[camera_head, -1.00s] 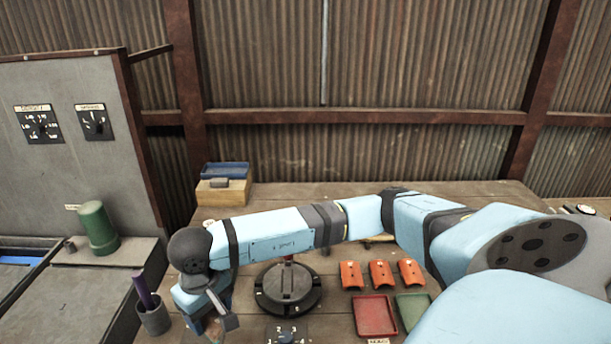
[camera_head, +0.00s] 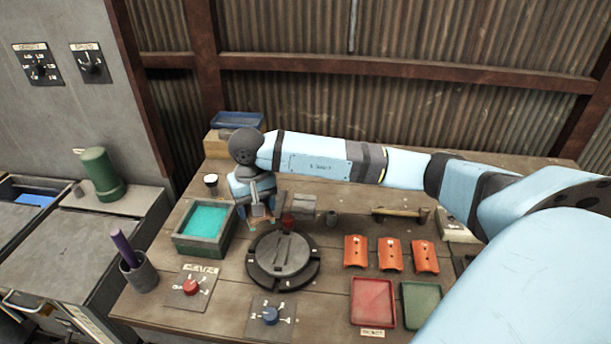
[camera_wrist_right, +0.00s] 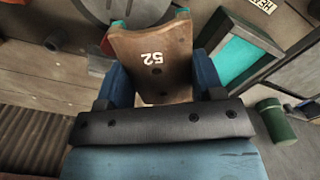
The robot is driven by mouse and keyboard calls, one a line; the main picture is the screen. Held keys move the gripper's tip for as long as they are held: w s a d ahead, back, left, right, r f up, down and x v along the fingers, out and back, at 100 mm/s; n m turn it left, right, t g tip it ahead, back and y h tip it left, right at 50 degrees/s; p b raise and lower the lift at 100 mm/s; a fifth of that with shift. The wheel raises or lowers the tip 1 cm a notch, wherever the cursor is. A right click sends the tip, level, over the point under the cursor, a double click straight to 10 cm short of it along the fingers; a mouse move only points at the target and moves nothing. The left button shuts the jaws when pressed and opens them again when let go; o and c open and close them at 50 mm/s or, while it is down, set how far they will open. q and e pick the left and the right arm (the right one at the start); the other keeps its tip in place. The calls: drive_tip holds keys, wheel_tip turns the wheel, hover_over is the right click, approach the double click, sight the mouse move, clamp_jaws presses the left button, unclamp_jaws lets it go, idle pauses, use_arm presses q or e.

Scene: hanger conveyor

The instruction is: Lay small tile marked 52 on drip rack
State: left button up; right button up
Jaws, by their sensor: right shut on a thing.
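The tile (camera_wrist_right: 152,62) marked 52 is brown and curved, with two holes and teal patches at its far corners. It fills the upper middle of the right wrist view. My right gripper (camera_wrist_right: 155,85) is shut on it, with a blue finger at each side. In the head view, my right gripper (camera_head: 262,212) points down between the teal-filled tray and the black turntable; the tile is mostly hidden there. I cannot tell for certain which thing is the drip rack. My left gripper is not in view.
The tray (camera_head: 182,245) with teal liquid stands left of the gripper. The black round turntable (camera_head: 270,265) is in front. Several orange tiles (camera_head: 391,256) lie to the right, above a red tray (camera_head: 373,302) and a green tray (camera_head: 421,305). A cup (camera_head: 140,272) stands at left.

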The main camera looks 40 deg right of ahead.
drive_tip(key=w+d+f+m+b, duration=0.1)
drive_tip(key=w+d+f+m, duration=0.25)
drive_tip(key=d, duration=0.45)
drive_tip(key=m+b, duration=0.2)
drive_tip(key=m, duration=0.1)
approach(303, 206)
drive_tip(key=shift+s+f+b, duration=0.1)
drive_tip(key=shift+f+b, duration=1.05)
drive_tip(key=shift+f, duration=0.95)
drive_tip(key=shift+f+b, duration=0.55)
drive_tip(key=shift+f, duration=0.45)
drive_tip(key=o, duration=1)
drive_tip(key=shift+o, duration=0.2)
